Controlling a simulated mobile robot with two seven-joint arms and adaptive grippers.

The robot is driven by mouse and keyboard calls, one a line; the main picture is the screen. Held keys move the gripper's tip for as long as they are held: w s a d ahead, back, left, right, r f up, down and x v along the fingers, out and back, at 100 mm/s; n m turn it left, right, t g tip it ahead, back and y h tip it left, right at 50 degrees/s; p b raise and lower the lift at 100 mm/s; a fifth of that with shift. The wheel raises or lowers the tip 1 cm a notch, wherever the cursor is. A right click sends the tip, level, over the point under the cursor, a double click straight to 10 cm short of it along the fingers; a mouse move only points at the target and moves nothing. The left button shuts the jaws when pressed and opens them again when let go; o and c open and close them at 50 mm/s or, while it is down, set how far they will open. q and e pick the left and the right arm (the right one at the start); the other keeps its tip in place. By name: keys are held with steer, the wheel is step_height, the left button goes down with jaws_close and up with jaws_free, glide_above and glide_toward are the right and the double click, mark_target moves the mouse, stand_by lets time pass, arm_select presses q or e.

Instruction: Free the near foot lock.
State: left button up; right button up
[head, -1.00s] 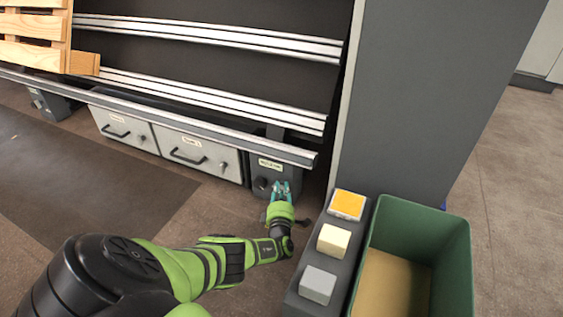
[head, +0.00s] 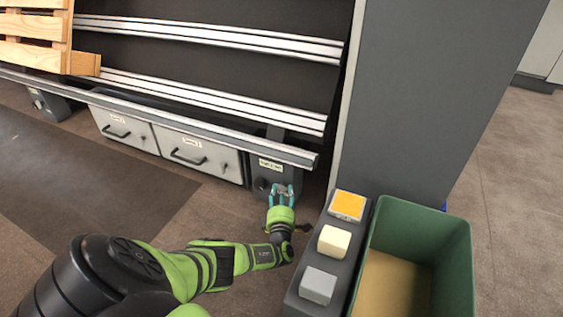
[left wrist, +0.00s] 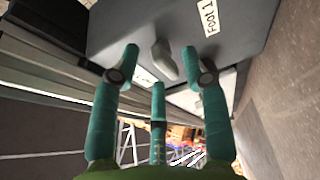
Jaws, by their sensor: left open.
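The near foot (head: 288,174) is a dark grey housing under the right end of the rail, with a pale label. In the left wrist view its grey face (left wrist: 120,30) carries the label "Foot 1" (left wrist: 208,17). A small grey lever-like knob (left wrist: 163,60) sticks out from that face. My left gripper (head: 281,188) is in front of the foot, fingers towards it. In the left wrist view the teal fingers of my left gripper (left wrist: 162,52) are spread, with the knob between the tips and no clear contact. My right gripper is out of view.
Two grey drawers (head: 197,153) stand left of the foot. A grey pedestal (head: 318,262) with orange, cream and grey blocks and a green bin (head: 449,250) stand right of my arm. A tall grey panel (head: 410,100) rises behind them. A wooden pallet (head: 35,45) is upper left.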

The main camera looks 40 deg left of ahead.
arm_select(q)
steer(key=shift+v, duration=3)
steer(key=shift+r, duration=0.1)
